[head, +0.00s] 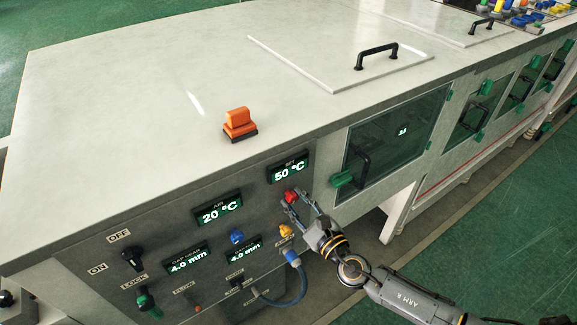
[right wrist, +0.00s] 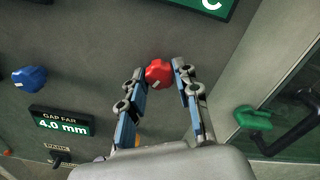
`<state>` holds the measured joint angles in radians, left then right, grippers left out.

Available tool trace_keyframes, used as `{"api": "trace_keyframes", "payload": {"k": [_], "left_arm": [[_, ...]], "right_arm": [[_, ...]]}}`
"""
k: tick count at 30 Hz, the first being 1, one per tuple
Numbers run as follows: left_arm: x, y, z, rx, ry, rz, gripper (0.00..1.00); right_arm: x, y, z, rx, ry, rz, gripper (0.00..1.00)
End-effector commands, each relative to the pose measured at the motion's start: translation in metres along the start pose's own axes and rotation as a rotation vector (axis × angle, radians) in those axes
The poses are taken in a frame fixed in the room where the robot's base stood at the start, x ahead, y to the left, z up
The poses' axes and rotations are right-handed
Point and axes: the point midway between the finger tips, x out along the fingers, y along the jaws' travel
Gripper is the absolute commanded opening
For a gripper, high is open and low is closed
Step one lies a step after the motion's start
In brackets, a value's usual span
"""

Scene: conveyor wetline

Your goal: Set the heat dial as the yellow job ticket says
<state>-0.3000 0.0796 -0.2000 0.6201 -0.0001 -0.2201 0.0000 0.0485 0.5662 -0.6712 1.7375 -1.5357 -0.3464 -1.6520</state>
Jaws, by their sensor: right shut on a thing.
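The red dial (head: 290,197) is on the front panel, just below the display marked SET (head: 289,173), which reads 50 °C. My right gripper (head: 292,203) is shut on the red dial. In the right wrist view the red dial (right wrist: 159,73) sits between the two fingertips (right wrist: 159,77). The AIR display (head: 219,211) reads 20 °C. I see no yellow job ticket in either view. My left gripper is not in view.
A blue knob (head: 237,236) and a yellow knob (head: 286,230) are near the red dial. Gap displays read 4.0 mm. Black (head: 133,257) and green (head: 145,300) switches are at left. A green-handled glass door (head: 395,140) is at right. An orange block (head: 239,122) stands on top.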

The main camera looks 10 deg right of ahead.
Motion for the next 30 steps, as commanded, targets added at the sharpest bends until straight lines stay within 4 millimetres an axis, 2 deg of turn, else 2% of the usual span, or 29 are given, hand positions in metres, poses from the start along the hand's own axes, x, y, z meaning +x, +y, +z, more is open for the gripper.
{"api": "trace_keyframes", "payload": {"k": [13, 30], "left_arm": [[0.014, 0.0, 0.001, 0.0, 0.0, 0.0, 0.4], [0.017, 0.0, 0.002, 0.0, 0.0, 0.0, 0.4]], "right_arm": [[0.0, 0.002, -0.001, 0.248, 0.001, 0.001, 0.09], [-0.001, 0.002, -0.002, 0.318, 0.002, 0.002, 0.09]]}}
